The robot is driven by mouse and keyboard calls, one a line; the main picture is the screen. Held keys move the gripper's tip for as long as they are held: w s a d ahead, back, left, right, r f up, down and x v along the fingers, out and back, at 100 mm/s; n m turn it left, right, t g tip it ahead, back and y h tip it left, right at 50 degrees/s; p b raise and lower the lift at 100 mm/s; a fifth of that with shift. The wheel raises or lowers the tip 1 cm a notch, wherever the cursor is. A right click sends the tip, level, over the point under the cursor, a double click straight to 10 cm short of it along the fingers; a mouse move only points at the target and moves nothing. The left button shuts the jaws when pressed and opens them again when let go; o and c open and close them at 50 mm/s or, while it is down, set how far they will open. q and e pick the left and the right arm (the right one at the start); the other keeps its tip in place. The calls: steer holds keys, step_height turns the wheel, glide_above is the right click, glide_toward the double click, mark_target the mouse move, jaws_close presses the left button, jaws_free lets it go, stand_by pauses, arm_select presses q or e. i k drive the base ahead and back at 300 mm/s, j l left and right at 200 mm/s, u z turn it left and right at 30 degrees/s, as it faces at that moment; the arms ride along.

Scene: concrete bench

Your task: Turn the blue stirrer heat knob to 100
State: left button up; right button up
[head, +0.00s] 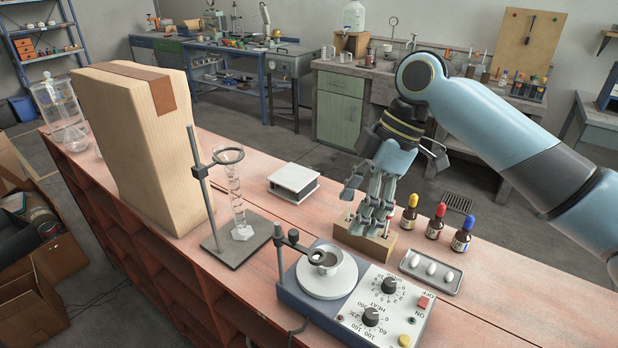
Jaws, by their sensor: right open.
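The blue stirrer (318,310) stands on the bench in the front middle, with a round white plate and a white panel. Its black heat knob (371,316) is the nearer of two knobs, beside the word HEAT and a ring of numbers. Where its pointer stands is too small to tell. The other black knob (389,285) sits farther back on the panel. My right gripper (374,222) is open, pointing down over a wooden block behind the stirrer, apart from both knobs. My left gripper is out of view.
A cup (326,261) sits on the stirrer plate under a clamp stand ring. The wooden block (345,240), dropper bottles (435,222) and a tray of white capsules (431,268) are close to my right gripper. A glass column on a stand (236,200) is left.

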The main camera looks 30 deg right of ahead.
mark_target(370, 318)
steer(key=k+j, duration=0.8)
steer(key=j, duration=0.1)
